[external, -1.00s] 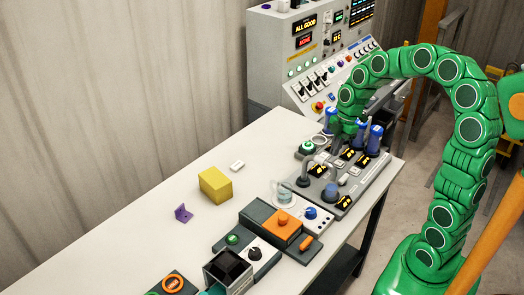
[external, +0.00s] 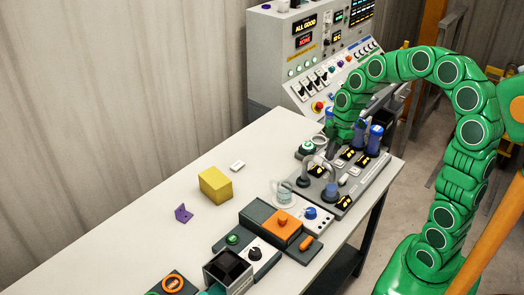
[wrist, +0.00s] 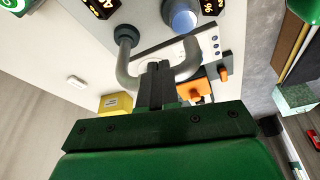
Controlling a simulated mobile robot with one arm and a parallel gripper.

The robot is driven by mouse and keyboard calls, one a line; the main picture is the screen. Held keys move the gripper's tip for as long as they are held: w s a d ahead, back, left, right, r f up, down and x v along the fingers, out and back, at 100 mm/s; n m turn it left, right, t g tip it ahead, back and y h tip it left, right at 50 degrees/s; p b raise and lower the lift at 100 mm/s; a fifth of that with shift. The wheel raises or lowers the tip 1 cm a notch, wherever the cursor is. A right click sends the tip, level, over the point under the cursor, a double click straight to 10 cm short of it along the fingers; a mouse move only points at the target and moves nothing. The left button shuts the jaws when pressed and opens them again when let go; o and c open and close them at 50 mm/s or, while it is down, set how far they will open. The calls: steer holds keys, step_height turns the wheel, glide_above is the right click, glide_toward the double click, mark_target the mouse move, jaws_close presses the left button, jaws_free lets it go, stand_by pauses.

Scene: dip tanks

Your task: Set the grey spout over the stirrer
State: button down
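The grey spout (external: 313,161) is an arched pipe rising from a dark round foot on the grey tank panel. In the wrist view the spout (wrist: 126,62) curves behind my fingers, with its other limb on the right. My gripper (external: 333,150) is at the arch; in the wrist view its dark fingers (wrist: 155,72) are close together and appear shut on the spout. The stirrer (external: 284,194), a white plate with a clear vessel and a blue knob, stands in front of the panel. The spout's free end is right of the stirrer, not above it.
Blue-topped cylinders (external: 375,138) stand upright on the panel behind and right of my gripper. An orange-topped box (external: 284,229) sits in front of the stirrer. A yellow block (external: 215,184) lies left; the table's left side is mostly clear.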

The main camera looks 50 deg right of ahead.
steer(key=a+m, duration=0.2)
steer(key=m, duration=0.1)
steer(key=shift+s+a+t, duration=0.25)
steer(key=shift+s+t, duration=0.1)
steer(key=shift+t, duration=0.05)
steer(key=w+a+m+t+h, duration=0.1)
steer(key=w+a+m+h, duration=0.2)
steer(key=m, duration=1)
steer(key=shift+w+a+t+h, duration=0.3)
steer(key=shift+w+a, duration=1.05)
steer(key=shift+a, duration=1.3)
steer(key=shift+w+r, duration=0.1)
steer(key=shift+w, duration=0.1)
steer(key=shift+a, duration=0.1)
steer(key=s+a+r, duration=0.1)
steer(key=s+r, duration=0.6)
steer(key=r, duration=0.3)
steer(key=shift+a, duration=0.15)
